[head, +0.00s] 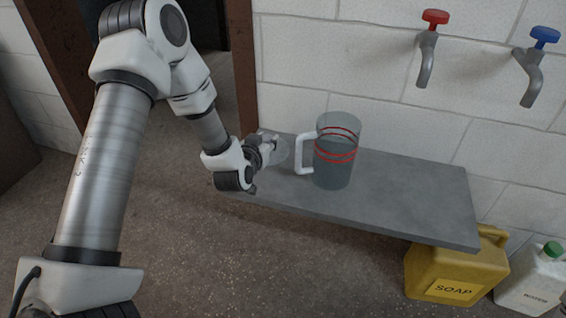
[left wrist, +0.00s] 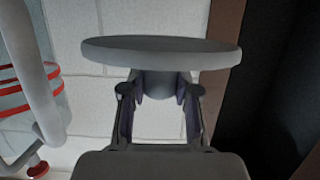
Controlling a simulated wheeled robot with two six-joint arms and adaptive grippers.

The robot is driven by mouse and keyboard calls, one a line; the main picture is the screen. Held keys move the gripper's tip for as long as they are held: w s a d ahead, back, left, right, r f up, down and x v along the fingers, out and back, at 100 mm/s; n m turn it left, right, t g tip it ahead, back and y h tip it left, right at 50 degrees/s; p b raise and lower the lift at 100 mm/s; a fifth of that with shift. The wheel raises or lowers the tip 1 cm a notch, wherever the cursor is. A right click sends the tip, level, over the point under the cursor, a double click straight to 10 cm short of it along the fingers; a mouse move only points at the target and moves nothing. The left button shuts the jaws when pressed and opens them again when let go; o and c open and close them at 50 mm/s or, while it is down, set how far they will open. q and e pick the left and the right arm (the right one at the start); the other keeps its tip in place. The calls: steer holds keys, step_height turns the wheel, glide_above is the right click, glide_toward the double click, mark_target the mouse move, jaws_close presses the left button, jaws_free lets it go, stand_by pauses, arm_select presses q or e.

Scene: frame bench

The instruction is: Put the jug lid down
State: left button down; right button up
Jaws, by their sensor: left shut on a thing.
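The jug (head: 336,155) is clear with red bands and a white handle, and stands upright on the grey shelf (head: 420,200). It looks open at the top. My left gripper (head: 270,148) is left of the jug, over or at the shelf's left end. In the left wrist view my left gripper (left wrist: 160,95) is shut on the knob of the jug lid (left wrist: 160,52), a flat round disc. The lid shows in the head view as a pale translucent disc (head: 283,152). I cannot tell whether the lid touches the shelf. My right gripper is out of view.
A tap with a red handle (head: 435,18) and one with a blue handle (head: 544,37) stick out of the white block wall. A yellow soap can (head: 455,270) and a white bottle (head: 535,282) stand below the shelf. The shelf right of the jug is clear.

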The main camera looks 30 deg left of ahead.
mark_target(268, 170)
arm_select(q)
step_height(268, 170, down, 7)
steer(key=b, duration=0.2)
steer(key=shift+f+b, duration=0.1)
steer(key=shift+b, duration=0.2)
steer(key=c, duration=0.9)
jaws_free()
steer(key=shift+o, duration=0.2)
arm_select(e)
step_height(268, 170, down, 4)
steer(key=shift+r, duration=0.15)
